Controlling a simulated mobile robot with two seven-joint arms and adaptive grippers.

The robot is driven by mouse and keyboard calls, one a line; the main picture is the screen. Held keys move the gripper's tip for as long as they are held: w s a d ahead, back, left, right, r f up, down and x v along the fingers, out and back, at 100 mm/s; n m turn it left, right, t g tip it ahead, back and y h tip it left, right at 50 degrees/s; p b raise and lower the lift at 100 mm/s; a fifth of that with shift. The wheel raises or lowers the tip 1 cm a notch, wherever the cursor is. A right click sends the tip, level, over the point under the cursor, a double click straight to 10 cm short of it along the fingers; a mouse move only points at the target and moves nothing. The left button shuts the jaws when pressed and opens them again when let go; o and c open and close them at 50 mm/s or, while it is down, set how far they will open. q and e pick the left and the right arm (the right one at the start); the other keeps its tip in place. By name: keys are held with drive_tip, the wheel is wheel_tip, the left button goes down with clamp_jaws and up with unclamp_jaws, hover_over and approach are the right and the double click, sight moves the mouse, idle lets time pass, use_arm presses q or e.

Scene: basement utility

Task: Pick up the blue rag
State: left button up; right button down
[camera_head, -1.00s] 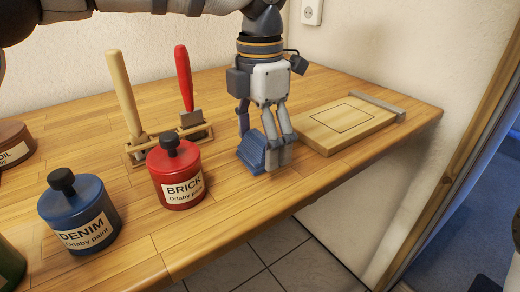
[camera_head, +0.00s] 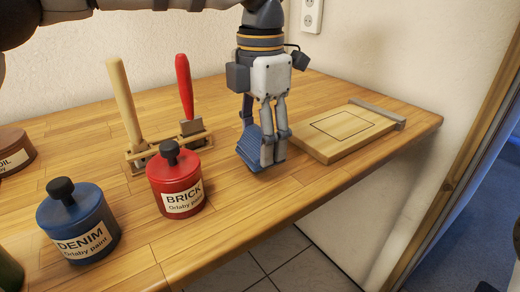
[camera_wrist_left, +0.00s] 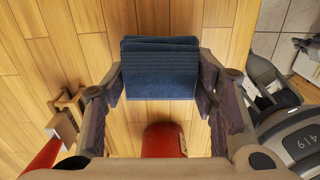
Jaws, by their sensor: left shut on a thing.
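The blue rag (camera_head: 249,150), a folded ribbed cloth, is at the right part of the wooden worktop, between the red paint can and the wooden board. My left gripper (camera_head: 271,160) points down with its fingers closed around it. In the left wrist view the rag (camera_wrist_left: 160,70) sits between the two fingers (camera_wrist_left: 160,88), which press on its sides. In the head view the rag looks tilted and close to the worktop; whether its lower edge touches the wood I cannot tell.
A red BRICK paint can (camera_head: 175,182) and a blue DENIM can (camera_head: 78,222) stand left of the rag. Behind them a wooden rack (camera_head: 172,150) holds two handled tools. A wooden board (camera_head: 345,132) lies to the right. The worktop's front edge (camera_head: 290,203) is close.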

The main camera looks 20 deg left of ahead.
use_arm(q)
drive_tip(key=s+d+r+p, duration=0.1)
drive_tip(key=s+d+r, duration=0.7)
drive_tip(key=d+r, duration=0.2)
drive_tip(key=shift+s+d+r, duration=0.25)
drive_tip(key=shift+s+d, duration=0.1)
drive_tip(key=shift+d, duration=0.25)
use_arm(e)
drive_tip(key=shift+w+r+t, duration=0.4)
drive_tip(key=shift+w+r, duration=0.4)
